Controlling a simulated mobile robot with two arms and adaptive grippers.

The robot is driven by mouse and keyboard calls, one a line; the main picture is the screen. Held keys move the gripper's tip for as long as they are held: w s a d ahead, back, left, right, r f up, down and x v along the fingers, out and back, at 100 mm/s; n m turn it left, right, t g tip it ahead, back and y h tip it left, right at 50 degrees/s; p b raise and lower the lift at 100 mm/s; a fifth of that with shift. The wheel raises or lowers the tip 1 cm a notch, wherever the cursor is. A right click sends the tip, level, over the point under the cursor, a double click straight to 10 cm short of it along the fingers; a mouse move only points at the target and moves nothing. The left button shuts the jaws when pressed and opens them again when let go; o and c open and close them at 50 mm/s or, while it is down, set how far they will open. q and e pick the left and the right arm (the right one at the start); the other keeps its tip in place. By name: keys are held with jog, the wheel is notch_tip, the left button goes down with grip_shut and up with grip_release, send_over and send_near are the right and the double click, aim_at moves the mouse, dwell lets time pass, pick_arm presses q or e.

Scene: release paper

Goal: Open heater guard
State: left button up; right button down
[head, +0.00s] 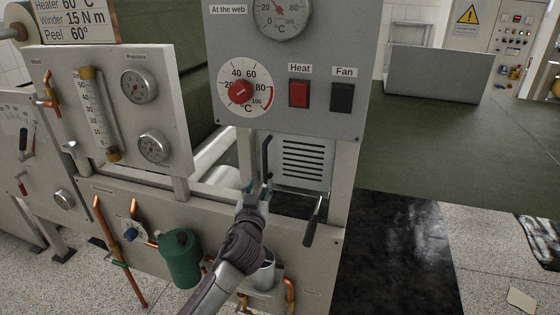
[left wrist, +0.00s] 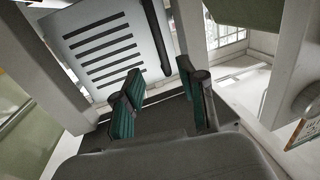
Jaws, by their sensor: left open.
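The heater guard (head: 303,163) is a pale panel with several dark horizontal slots, set below the Heat and Fan switches. It also shows at the upper left of the left wrist view (left wrist: 105,45). A dark upright handle (head: 266,157) runs along its left edge; it appears as a dark bar in the left wrist view (left wrist: 157,35). My left gripper (head: 256,188) is at the lower end of this handle. In the left wrist view its green-padded fingers (left wrist: 165,90) are apart with nothing between them, and the handle lies beyond their tips. My right gripper is out of view.
A black-gripped lever (head: 313,222) sticks out just right of and below the guard. The control panel (head: 285,105) hangs above. A green canister (head: 180,258) and copper pipes (head: 108,230) stand at the lower left. A dark mat (head: 400,250) lies to the right.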

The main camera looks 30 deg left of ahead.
aim_at(265, 164)
pick_arm(q)
jog(key=p+x, duration=0.2)
jog(key=x, duration=1)
jog(key=shift+w+a+f, duration=0.1)
jog(key=shift+w+a, duration=0.05)
grip_shut()
